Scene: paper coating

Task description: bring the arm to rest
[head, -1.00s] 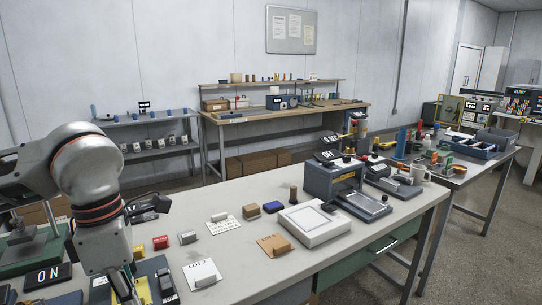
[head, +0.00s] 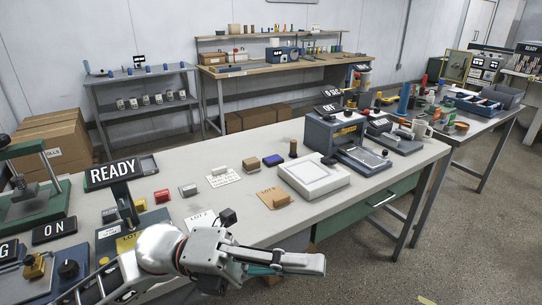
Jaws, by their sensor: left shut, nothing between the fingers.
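My left arm comes in at the bottom of the head view. Its gripper (head: 318,264) is shut, with nothing between the fingers, and points to the right in front of the table's near edge. It is apart from the things on the table. The arm covers part of the yellow-marked device (head: 127,243) with the READY sign (head: 112,172) and part of the LOT 2 card (head: 199,221). My right gripper is not in view.
A green press (head: 35,200) stands at the left. Open floor (head: 465,215) lies at the right.

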